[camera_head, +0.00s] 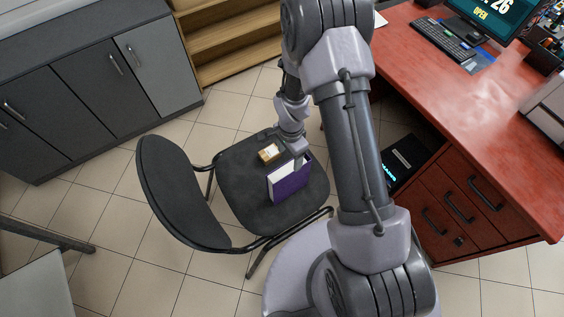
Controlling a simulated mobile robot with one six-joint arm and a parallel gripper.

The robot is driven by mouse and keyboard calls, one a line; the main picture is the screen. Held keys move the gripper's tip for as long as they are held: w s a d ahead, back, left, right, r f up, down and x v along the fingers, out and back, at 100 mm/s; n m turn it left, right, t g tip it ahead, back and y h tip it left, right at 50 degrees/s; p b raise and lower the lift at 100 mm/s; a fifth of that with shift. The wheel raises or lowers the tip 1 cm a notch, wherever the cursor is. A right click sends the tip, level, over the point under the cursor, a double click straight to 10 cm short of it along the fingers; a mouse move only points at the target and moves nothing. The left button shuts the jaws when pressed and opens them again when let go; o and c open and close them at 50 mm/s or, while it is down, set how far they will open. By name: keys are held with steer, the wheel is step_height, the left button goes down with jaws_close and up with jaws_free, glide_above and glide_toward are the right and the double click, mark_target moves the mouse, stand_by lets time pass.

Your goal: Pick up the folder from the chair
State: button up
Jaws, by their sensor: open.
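The folder (289,184) is purple with a white side and stands upright on the seat of the black chair (240,178). My gripper (299,157) is directly above the folder's upper edge, at its far right part in the picture. The jaws are small here and partly hidden by my wrist; whether they touch the folder cannot be told. The chair's backrest (178,190) is on the left, and my arm passes over the right side of the scene.
A small yellowish box (268,153) lies on the seat behind the folder. A red desk (470,110) with drawers stands on the right, holding a keyboard (445,40) and a monitor (492,18). Dark cabinets (90,85) and wooden shelves (225,45) are at the back.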

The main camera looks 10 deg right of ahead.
mark_target(290, 170)
steer(key=f+b, duration=0.1)
steer(key=f, duration=0.2)
steer(key=f+b, duration=0.1)
steer(key=f, duration=0.2)
steer(key=f+b, duration=0.1)
steer(key=f, duration=0.3)
steer(key=shift+s+d, duration=0.1)
steer(key=shift+s, duration=0.3)
steer(key=f+b, duration=0.1)
steer(key=f, duration=0.2)
steer(key=w+f+b, duration=0.1)
steer(key=f+b, duration=0.1)
steer(key=f, duration=0.1)
steer(key=shift+w, duration=0.1)
steer(key=shift+r, duration=0.15)
steer(key=shift+c, duration=0.8)
jaws_close()
